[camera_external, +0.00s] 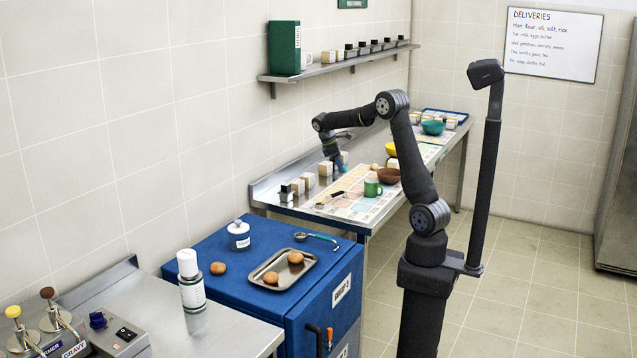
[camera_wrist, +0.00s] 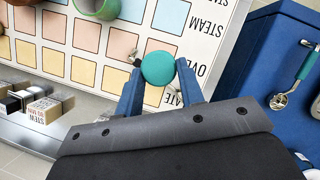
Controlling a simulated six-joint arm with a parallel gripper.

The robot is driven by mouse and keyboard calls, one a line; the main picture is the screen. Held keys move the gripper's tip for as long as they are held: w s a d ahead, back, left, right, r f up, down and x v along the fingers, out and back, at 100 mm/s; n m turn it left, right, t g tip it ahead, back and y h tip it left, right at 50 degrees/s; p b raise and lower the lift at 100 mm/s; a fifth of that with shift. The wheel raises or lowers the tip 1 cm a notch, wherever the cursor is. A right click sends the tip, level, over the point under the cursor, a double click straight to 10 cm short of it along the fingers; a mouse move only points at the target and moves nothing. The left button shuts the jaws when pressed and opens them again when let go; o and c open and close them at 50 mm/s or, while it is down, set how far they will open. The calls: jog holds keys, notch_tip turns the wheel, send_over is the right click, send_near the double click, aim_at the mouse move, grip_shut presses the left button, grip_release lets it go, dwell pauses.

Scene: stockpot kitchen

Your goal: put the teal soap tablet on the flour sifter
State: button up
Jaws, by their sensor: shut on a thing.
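The teal soap tablet (camera_wrist: 158,68) is a round teal piece between my fingertips in the wrist view. My gripper (camera_wrist: 160,82) is shut on it, above the coloured-square chart. In the external view my gripper (camera_external: 342,165) hangs over the far counter, with a bit of teal at its tip. A small metal tool with a dark handle (camera_external: 332,197) lies on the chart near its front end; it may be the flour sifter, but its shape is too small to tell. In the wrist view the tablet partly hides a small metal and dark item (camera_wrist: 134,61).
A green mug (camera_external: 372,187) and a brown bowl (camera_external: 388,175) stand on the chart (camera_external: 350,211). Several small boxes (camera_external: 298,187) line the wall side. A blue cabinet (camera_external: 255,270) stands nearer, with a tray (camera_external: 284,270) and a teal-handled scoop (camera_external: 318,238) on top.

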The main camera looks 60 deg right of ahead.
jog(key=w+a+r+m+t+y, duration=0.1)
jog(key=w+a+r+m+y, duration=0.15)
jog(key=w+a+m, duration=0.75)
jog(key=w+a+r+m+y, duration=0.2)
jog(key=w+a+r, duration=0.1)
jog(key=a, duration=1.3)
jog(key=w+a+r+m+t+y, duration=0.1)
jog(key=w+a+r+m+y, duration=0.15)
jog(key=w+a+m, duration=0.7)
jog(key=s+a+r+m+t, duration=0.1)
jog(key=s+a+r+m, duration=0.15)
jog(key=a, duration=0.95)
jog(key=s+a+r+m+t, duration=0.1)
jog(key=s+a, duration=0.2)
jog(key=a, duration=0.8)
jog(key=m+t+h, duration=0.1)
jog(key=m+t, duration=0.1)
jog(key=m, duration=0.3)
send_over(186, 254)
jog(key=d, duration=0.2)
notch_tip(186, 254, down, 4)
jog(key=shift+s, duration=0.1)
jog(key=shift+s+a+f, duration=0.15)
jog(key=shift+a+f, duration=0.1)
jog(key=shift+a, duration=0.15)
jog(key=shift+f, duration=1.95)
jog(key=shift+f, duration=0.15)
